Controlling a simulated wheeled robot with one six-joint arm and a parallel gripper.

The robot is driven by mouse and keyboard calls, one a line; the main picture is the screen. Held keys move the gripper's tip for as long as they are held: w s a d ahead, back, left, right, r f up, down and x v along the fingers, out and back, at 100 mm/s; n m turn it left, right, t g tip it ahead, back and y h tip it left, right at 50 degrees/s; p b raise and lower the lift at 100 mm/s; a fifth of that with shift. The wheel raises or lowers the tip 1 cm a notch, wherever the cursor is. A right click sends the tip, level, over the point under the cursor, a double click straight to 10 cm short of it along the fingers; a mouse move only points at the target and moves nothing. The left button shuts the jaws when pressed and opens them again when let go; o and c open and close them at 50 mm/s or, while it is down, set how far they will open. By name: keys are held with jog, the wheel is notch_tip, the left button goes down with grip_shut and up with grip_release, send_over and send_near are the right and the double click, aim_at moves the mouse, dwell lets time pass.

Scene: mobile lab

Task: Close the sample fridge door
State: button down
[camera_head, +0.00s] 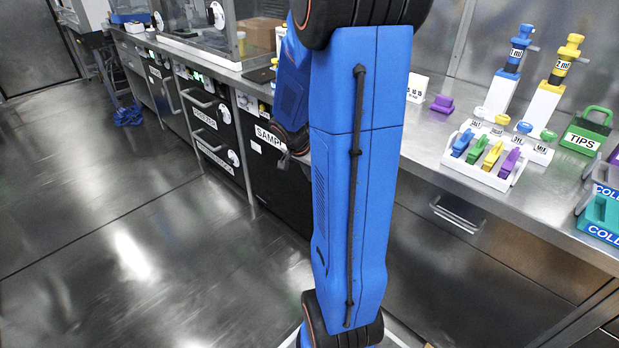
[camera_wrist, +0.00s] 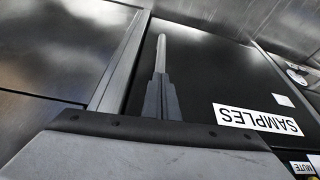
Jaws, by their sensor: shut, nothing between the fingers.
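The sample fridge door (camera_head: 275,185) is a black panel under the bench, left of my blue arm, with a white label reading "SAMPL" before my arm hides the rest. Its visible face looks about in line with the neighbouring fronts; I cannot tell whether a small gap remains. In the wrist view the black door (camera_wrist: 205,65) fills the middle and right, with its "SAMPLES" label (camera_wrist: 257,119) upside down. My gripper (camera_wrist: 162,38) is shut and empty, its fingers in front of the door's black face near a grey edge strip. I cannot tell whether they touch it.
Black units with handles (camera_head: 205,110) line the bench front to the left. The bench top (camera_head: 440,185) carries a rack of coloured items (camera_head: 485,160), a green tips box (camera_head: 587,130) and pipettes. The floor (camera_head: 130,240) at left is clear; blue items (camera_head: 128,116) lie farther back.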

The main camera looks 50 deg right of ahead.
jog(key=shift+s+d+r, duration=0.1)
jog(key=shift+d+r, duration=0.15)
jog(key=shift+d, duration=0.3)
jog(key=a+v, duration=0.1)
jog(key=v, duration=1.6)
jog(key=shift+a, duration=0.1)
jog(key=s+a+n+t+y, duration=0.2)
jog(key=s+a+n, duration=0.5)
jog(key=a, duration=0.4)
jog(key=s+a+n+t+y, duration=0.2)
jog(key=s+a+n, duration=0.5)
jog(key=a+n, duration=0.3)
jog(key=shift+s+a+r, duration=0.2)
jog(key=shift+a+r, duration=0.1)
jog(key=shift+a, duration=0.65)
jog(key=shift+s, duration=0.1)
